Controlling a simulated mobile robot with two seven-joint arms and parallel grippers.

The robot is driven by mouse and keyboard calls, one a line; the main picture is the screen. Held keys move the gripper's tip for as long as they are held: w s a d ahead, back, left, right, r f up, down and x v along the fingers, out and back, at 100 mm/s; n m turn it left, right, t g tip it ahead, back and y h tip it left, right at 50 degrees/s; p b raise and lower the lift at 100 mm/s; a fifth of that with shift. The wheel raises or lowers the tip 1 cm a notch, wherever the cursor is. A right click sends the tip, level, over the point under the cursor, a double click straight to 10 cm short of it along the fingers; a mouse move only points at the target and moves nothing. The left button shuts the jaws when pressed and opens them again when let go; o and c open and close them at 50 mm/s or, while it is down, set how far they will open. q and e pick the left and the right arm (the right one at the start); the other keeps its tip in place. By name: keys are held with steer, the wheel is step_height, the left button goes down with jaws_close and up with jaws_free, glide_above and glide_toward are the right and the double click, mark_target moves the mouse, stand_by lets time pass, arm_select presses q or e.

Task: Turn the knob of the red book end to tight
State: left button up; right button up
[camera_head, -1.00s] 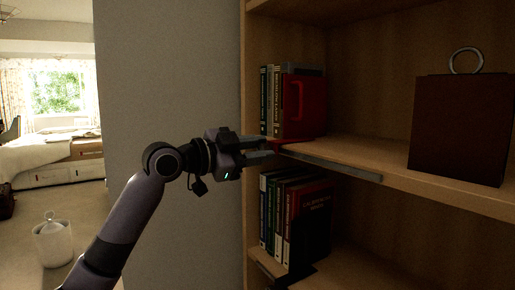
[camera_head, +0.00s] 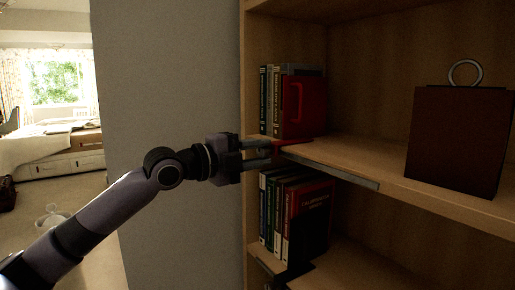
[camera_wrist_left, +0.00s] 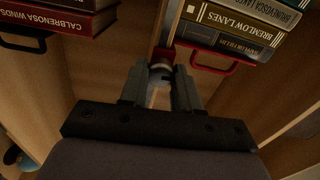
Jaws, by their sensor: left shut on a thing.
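The red book end (camera_head: 304,104) stands upright on the upper shelf, against the right side of a row of books; its red base reaches to the shelf's front edge. In the left wrist view its red handle-like loop (camera_wrist_left: 213,69) shows beside the books. My left gripper (camera_head: 272,150) is at that front edge, level with the shelf board. In the left wrist view my left gripper (camera_wrist_left: 160,78) is shut on the small greyish knob (camera_wrist_left: 161,71) below a red clamp part. The fingers cover much of the knob, and I cannot read its setting. My right gripper is not in view.
A grey strip (camera_head: 335,170) runs along the upper shelf's front edge. A dark brown box (camera_head: 458,140) with a ring stands at the right. Books (camera_head: 274,210) and a black book end (camera_head: 311,225) are on the lower shelf. A grey wall (camera_head: 165,80) is left of the shelf.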

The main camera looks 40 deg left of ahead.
arm_select(q)
steer(key=shift+m, duration=0.5)
steer(key=o, duration=1)
steer(key=shift+o, duration=0.2)
